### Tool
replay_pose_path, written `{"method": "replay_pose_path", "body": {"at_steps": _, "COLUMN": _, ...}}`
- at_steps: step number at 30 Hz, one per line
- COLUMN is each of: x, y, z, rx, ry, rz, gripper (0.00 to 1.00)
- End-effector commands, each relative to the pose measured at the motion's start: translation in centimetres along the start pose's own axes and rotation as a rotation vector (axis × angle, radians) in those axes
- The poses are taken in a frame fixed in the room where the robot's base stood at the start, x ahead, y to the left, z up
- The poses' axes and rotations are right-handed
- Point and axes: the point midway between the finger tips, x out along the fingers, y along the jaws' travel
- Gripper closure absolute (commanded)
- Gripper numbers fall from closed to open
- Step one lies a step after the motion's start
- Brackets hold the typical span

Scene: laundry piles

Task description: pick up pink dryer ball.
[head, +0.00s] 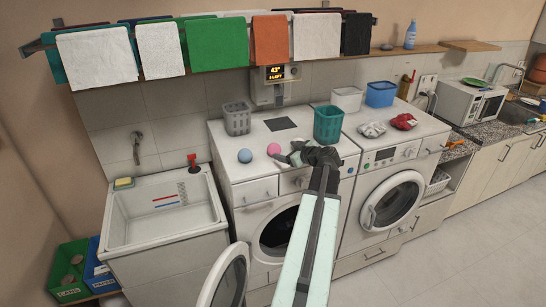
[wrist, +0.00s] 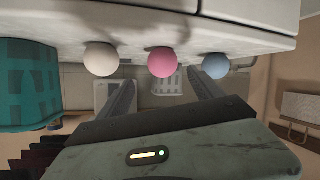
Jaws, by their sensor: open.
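The pink dryer ball (head: 273,149) sits on the white washer top (head: 262,134), to the right of a blue ball (head: 245,155) in the head view. In the wrist view, the pink ball (wrist: 162,62) lies between a white ball (wrist: 100,59) and the blue ball (wrist: 215,65). My gripper (wrist: 161,80) is open and empty, its fingers pointing toward the pink ball, which appears centred between the fingertips. In the head view my gripper (head: 284,158) is just right of the pink ball; I cannot tell the remaining gap. The white ball is not clear there.
A grey basket (head: 237,119) and a teal basket (head: 328,125) stand on the washer top. Grey cloth (head: 372,129) and red cloth (head: 404,121) lie on the right machine. A sink (head: 163,208) is at left. The washer door (head: 228,279) hangs open.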

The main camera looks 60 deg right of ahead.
Motion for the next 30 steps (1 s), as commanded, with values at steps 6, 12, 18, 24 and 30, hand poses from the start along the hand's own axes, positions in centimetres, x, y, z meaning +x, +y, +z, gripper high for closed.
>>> {"method": "replay_pose_path", "body": {"at_steps": 6, "x": 0.7, "y": 0.3, "z": 0.4, "rx": 0.002, "ry": 0.001, "rz": 0.003, "gripper": 0.24}}
{"method": "replay_pose_path", "body": {"at_steps": 12, "x": 2.3, "y": 0.5, "z": 0.4, "rx": 0.004, "ry": -0.001, "rz": 0.007, "gripper": 0.24}}
{"method": "replay_pose_path", "body": {"at_steps": 18, "x": 4.1, "y": 0.2, "z": 0.8, "rx": 0.004, "ry": -0.001, "rz": 0.006, "gripper": 0.24}}
{"method": "replay_pose_path", "body": {"at_steps": 24, "x": 7.3, "y": 0.0, "z": 0.7, "rx": 0.005, "ry": -0.001, "rz": 0.007, "gripper": 0.24}}
{"method": "replay_pose_path", "body": {"at_steps": 30, "x": 7.3, "y": 0.0, "z": 0.5, "rx": 0.006, "ry": -0.002, "rz": 0.009, "gripper": 0.24}}
